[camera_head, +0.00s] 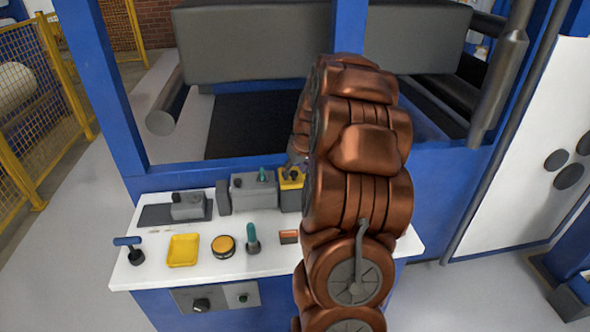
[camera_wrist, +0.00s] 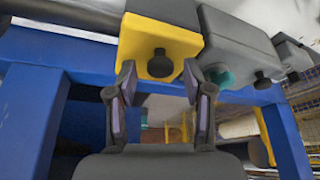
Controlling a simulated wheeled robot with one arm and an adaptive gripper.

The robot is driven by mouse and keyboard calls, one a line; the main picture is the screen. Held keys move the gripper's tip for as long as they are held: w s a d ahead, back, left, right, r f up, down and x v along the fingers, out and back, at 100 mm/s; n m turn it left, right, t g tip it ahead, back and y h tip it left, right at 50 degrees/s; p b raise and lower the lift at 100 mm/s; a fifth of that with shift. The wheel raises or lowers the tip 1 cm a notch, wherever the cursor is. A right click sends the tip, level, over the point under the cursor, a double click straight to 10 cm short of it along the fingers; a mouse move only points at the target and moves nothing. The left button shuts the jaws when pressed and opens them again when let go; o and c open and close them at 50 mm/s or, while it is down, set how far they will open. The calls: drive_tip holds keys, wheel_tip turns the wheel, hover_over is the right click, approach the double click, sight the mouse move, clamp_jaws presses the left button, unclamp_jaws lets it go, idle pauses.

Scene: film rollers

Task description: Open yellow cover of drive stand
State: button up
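The yellow cover (camera_head: 290,178) is on the small block at the right end of the row of grey units on the white console top, partly hidden by my arm. In the wrist view the yellow cover (camera_wrist: 148,36) fills the top middle, with a round black knob (camera_wrist: 160,64) on its face. My gripper (camera_wrist: 159,75) is open, its two fingers apart on either side of the knob. In the head view my gripper is mostly hidden behind my copper arm.
A grey box with a green knob (camera_head: 253,189) stands just left of the cover. The white console top (camera_head: 150,212) also holds a yellow tray (camera_head: 183,250), a round yellow button (camera_head: 223,246) and a green-handled lever (camera_head: 252,240). A blue frame post (camera_head: 104,90) rises at left.

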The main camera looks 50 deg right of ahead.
clamp_jaws()
